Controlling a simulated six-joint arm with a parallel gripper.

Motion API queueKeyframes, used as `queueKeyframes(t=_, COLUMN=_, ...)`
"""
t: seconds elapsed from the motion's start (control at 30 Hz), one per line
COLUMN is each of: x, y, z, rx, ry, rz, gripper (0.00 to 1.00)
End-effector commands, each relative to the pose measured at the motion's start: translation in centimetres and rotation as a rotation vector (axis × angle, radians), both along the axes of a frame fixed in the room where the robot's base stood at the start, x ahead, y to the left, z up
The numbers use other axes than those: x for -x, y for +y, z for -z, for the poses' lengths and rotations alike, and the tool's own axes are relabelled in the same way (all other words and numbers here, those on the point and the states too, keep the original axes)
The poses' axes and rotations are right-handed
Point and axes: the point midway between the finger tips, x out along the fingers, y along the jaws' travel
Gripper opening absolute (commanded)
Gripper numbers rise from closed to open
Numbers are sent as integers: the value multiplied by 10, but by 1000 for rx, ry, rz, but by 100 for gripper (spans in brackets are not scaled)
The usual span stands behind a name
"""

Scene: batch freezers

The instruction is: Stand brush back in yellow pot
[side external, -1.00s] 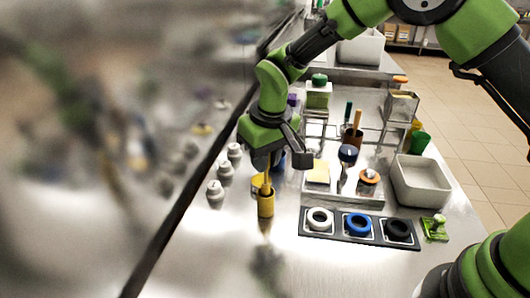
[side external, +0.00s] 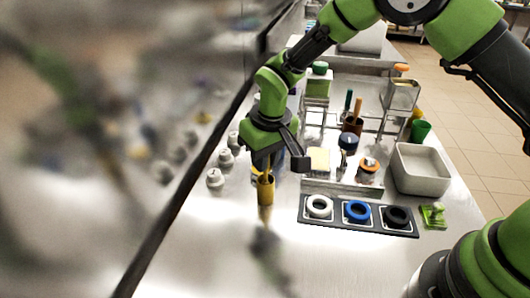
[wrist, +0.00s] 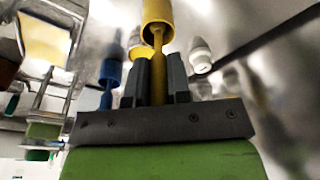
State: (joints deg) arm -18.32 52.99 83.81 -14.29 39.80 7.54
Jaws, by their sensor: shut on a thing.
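The yellow pot (side external: 265,191) stands upright on the steel counter, below my gripper (side external: 267,163) in the side external view. It also shows at the top of the wrist view (wrist: 157,12). My gripper (wrist: 158,80) is shut on the yellow brush (wrist: 158,62), with the handle between its two dark fingers. The brush (side external: 267,172) is roughly upright and lines up with the pot's mouth. Its lower end appears to be inside the mouth; the depth and any contact with the bottom are hidden.
A blue item (wrist: 110,72) stands close beside my gripper. Several white knobs (side external: 215,178) line the wall side. A tray with white, blue and black rings (side external: 357,211) lies to the right, and a grey bin (side external: 420,170) stands beyond. The front counter is clear.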

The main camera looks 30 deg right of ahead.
Motion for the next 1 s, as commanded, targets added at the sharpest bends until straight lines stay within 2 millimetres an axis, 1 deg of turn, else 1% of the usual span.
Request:
queueKeyframes(t=0.4, x=0, y=0, z=13, rx=0, ry=0, rz=-1, gripper=0)
queueKeyframes(t=0.8, x=0, y=0, z=15, rx=0, ry=0, rz=0, gripper=0)
queueKeyframes(t=0.83, x=0, y=0, z=15, rx=0, ry=0, rz=0, gripper=25)
queueKeyframes(t=0.87, x=0, y=0, z=15, rx=0, ry=0, rz=0, gripper=32)
queueKeyframes(t=0.9, x=0, y=0, z=15, rx=0, ry=0, rz=0, gripper=41)
queueKeyframes(t=0.93, x=0, y=0, z=15, rx=0, ry=0, rz=0, gripper=48)
queueKeyframes(t=1.0, x=0, y=0, z=15, rx=0, ry=0, rz=0, gripper=48)
